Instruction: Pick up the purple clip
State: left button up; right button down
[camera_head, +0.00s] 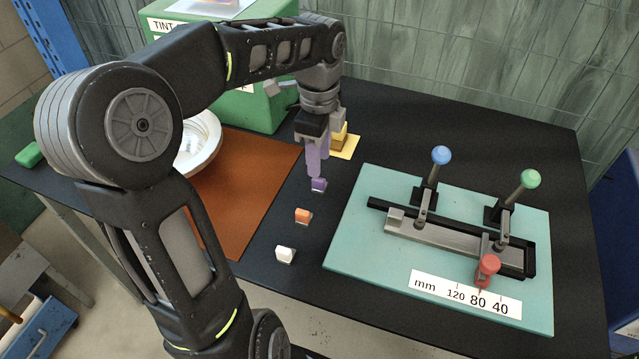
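The purple clip (319,185) stands on the black table top, in a row with the orange and white clips. My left gripper (317,175) points down from above, with its purple-tinted fingers directly over the clip and their tips at its top. One finger partly covers the other, so I cannot tell whether they are open or closed on the clip. My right gripper is not in view.
The orange clip (303,216) and white clip (285,255) stand nearer. A yellow block (340,138) sits behind the gripper. A teal board (350,250) with levers lies right. A brown mat (262,165), white bowl (205,140) and green box (255,105) are left and behind.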

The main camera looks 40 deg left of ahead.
aim_at(320, 182)
pick_arm(q)
notch_tip(320, 182, down, 5)
jog(key=shift+s+f, duration=0.1)
jog(key=shift+d, duration=0.1)
dwell(0.4)
dwell(0.4)
grip_shut()
dwell(0.4)
